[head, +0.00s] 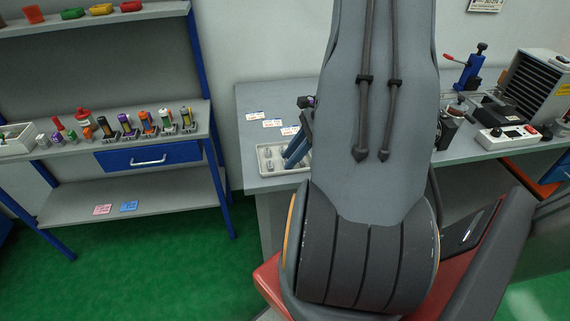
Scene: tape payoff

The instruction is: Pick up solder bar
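A white tray (262,152) lies on the grey bench, left of my large grey arm. Small silver-grey pieces (268,164) lie in it. They may include the solder bar, but they are too small to tell apart. My gripper (290,164) shows in part at the tray's right side, with blue-grey fingers slanting down over it. My arm hides much of the rest of it. I cannot tell whether the fingers are apart or touch anything.
White labels (272,123) lie behind the tray on the bench (262,97). A soldering station (508,136) and other equipment stand right. Green floor lies open in front of the rack.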

